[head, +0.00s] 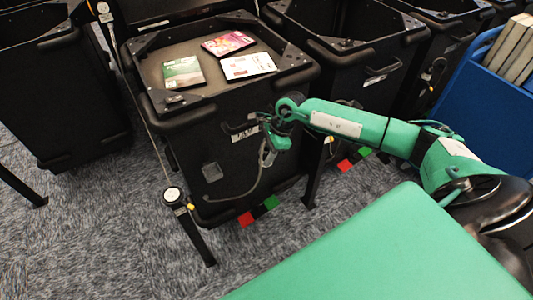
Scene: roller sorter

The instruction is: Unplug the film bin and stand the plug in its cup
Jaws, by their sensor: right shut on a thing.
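The black bin (190,138) stands in the middle of the head view, with three flat cases on its inner platform. A grey cable (240,196) hangs in a loop in front of it and rises to my right gripper (270,145). My right gripper is at the bin's front face, right of its middle, and is shut on what looks like the plug (266,157) at the cable's end. The fingers hide most of the plug, and I cannot tell whether it is still in a socket. I cannot clearly identify the cup. My left gripper is not in view.
A black post with a round top (172,193) stands before the bin's left front. More black bins (352,60) stand right, another (72,100) left. A blue cart (490,92) is at the right edge. A green surface (370,250) fills the lower right. Carpet lower left is clear.

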